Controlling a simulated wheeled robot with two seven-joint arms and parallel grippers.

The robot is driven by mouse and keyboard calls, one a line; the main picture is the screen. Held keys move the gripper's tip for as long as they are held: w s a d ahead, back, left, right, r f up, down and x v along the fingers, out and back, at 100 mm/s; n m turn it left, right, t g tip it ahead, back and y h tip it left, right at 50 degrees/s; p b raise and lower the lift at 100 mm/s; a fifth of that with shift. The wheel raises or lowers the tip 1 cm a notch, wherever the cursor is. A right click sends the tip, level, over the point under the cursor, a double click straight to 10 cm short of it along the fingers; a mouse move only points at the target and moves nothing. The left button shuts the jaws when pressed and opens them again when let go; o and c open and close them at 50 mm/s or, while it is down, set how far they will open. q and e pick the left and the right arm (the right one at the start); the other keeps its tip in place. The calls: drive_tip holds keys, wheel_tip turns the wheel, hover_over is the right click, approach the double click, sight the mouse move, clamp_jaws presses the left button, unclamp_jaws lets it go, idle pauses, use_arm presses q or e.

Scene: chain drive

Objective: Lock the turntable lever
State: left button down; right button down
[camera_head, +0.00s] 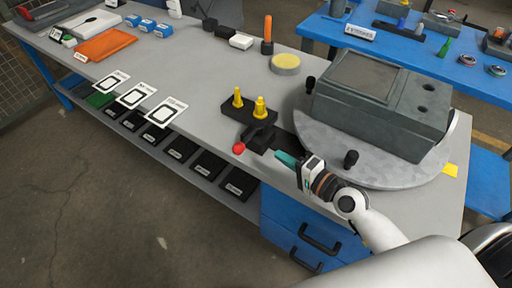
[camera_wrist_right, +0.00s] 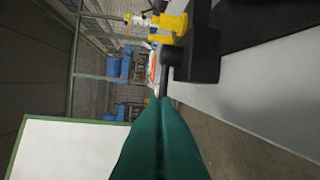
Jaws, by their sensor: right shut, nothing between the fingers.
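The round grey turntable (camera_head: 308,145) carries a large dark grey block (camera_head: 385,110). Beside it on the table's front side, a black lever with a red knob (camera_head: 239,148) points towards the front edge. It sits by a black block (camera_head: 236,112) with two yellow pegs (camera_head: 260,107). My right gripper (camera_head: 278,154) is shut and empty, its teal fingers just right of the lever and apart from the knob. In the right wrist view the shut fingers (camera_wrist_right: 160,110) point towards the black block (camera_wrist_right: 206,52) and a yellow peg (camera_wrist_right: 172,22). The red knob cannot be made out there. My left gripper is not in view.
Black knobs (camera_head: 351,158) stand at the turntable rim. A yellow-topped disc (camera_head: 285,64) and an orange-handled tool (camera_head: 267,36) stand behind. White marker cards (camera_head: 166,111) lie along the front edge. The grey table's middle (camera_head: 190,75) is clear. A blue table (camera_head: 400,45) stands behind.

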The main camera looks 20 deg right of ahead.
sight(244, 144)
drive_tip(key=x, duration=0.4)
drive_tip(key=shift+r+p, duration=0.15)
drive_tip(key=shift+p, duration=0.15)
drive_tip(key=a, duration=0.1)
drive_tip(key=w+a, duration=0.1)
drive_tip(key=a+f+p, duration=0.1)
drive_tip(key=shift+w, duration=0.35)
drive_tip(key=shift+w+a+f, duration=0.1)
drive_tip(key=shift+a+f, duration=0.05)
drive_tip(key=shift+a, duration=0.45)
